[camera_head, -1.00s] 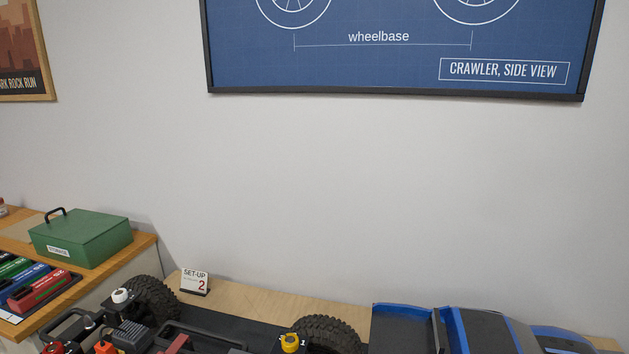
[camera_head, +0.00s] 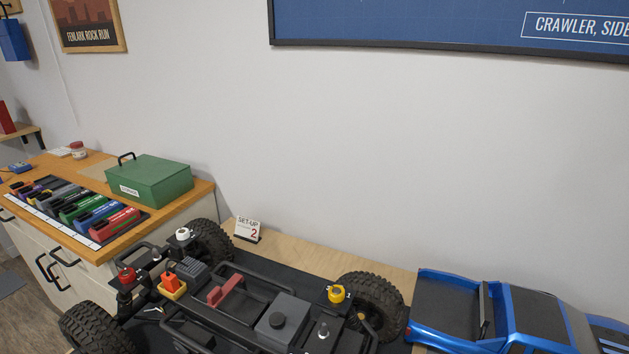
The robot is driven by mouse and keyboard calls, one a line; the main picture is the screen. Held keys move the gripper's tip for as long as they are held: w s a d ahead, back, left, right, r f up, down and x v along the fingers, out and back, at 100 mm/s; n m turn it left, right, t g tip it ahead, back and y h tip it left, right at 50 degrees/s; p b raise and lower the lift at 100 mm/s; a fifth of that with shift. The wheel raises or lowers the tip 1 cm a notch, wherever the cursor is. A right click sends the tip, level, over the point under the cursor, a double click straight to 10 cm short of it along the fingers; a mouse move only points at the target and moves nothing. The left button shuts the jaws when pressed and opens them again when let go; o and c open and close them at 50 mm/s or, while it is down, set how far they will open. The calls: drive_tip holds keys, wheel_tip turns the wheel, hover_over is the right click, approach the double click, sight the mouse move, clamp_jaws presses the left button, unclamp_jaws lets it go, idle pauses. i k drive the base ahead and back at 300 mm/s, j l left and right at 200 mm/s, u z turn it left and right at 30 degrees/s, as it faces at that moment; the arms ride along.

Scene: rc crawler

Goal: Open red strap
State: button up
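The red strap (camera_head: 226,290) is a dark red raised piece on top of the black crawler chassis (camera_head: 205,322). It sits across the near end of a dark tray or bay in the chassis. From here it looks closed down, but I cannot tell how it is fastened. The chassis has big black knobbly tyres (camera_head: 372,306) and stands on a bench. My gripper is not in view.
A blue truck body (camera_head: 480,318) lies right of the chassis. A "SET-UP 2" card (camera_head: 247,230) stands behind it. On the left, a wooden-topped cabinet (camera_head: 203,195) holds a green box (camera_head: 150,180) and several coloured packs (camera_head: 115,223). A wall is behind.

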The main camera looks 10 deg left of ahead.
sight(214, 297)
drive_tip(key=u, duration=1.15)
drive_tip(key=i+j+u, duration=0.55)
drive_tip(key=j, duration=0.2)
drive_tip(key=l, duration=0.45)
